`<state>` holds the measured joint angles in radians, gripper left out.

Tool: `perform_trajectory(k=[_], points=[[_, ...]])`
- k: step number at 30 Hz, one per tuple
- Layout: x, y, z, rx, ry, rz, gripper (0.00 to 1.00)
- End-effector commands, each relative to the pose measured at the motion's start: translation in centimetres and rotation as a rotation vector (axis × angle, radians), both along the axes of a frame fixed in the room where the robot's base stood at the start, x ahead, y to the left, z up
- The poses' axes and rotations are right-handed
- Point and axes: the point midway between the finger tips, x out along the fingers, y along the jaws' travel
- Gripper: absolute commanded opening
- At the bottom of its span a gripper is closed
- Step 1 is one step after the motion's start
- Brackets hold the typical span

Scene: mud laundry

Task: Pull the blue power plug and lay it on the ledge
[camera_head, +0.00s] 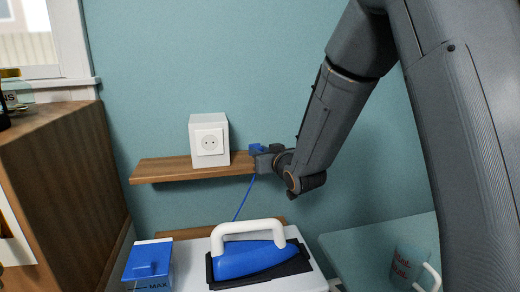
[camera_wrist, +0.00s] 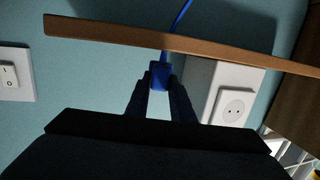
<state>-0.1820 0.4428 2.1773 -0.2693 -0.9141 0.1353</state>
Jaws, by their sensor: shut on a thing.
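The blue power plug (camera_wrist: 159,76) is between the two fingertips of my gripper (camera_wrist: 160,85) in the wrist view, and its blue cord (camera_wrist: 182,14) runs off past the ledge. In the head view the plug (camera_head: 256,148) shows at my gripper (camera_head: 262,152), at the right end of the wooden ledge (camera_head: 170,169). My gripper is shut on the plug. The white socket box (camera_head: 209,141) stands on the ledge to the left of the plug, with its socket face empty. Whether the plug touches the ledge I cannot tell.
Below the ledge is a blue iron (camera_head: 250,262) with a white handle on a pale surface, with a blue-lidded container (camera_head: 148,262) beside it. A mug (camera_head: 408,268) stands at lower right. A wooden cabinet (camera_head: 60,190) is at left. A wall switch (camera_wrist: 12,74) shows in the wrist view.

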Motion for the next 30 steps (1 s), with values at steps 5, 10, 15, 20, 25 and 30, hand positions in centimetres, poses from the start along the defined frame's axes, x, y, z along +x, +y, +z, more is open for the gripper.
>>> perform_trajectory(k=[5, 10, 15, 20, 25, 30], points=[[0.01, 0.0, -1.15, 0.0, 0.0, 0.0, 0.0], [-0.02, 0.01, -1.29, -0.001, 0.0, 0.0, 0.0], [-0.02, 0.0, -1.25, -0.001, 0.0, 0.0, 0.23], [-0.02, 0.0, -1.26, -0.001, 0.0, 0.0, 0.43], [-0.01, 0.01, -1.26, -0.001, 0.0, 0.0, 0.43], [-0.39, -0.17, -1.24, -0.001, 0.0, 0.0, 0.43]])
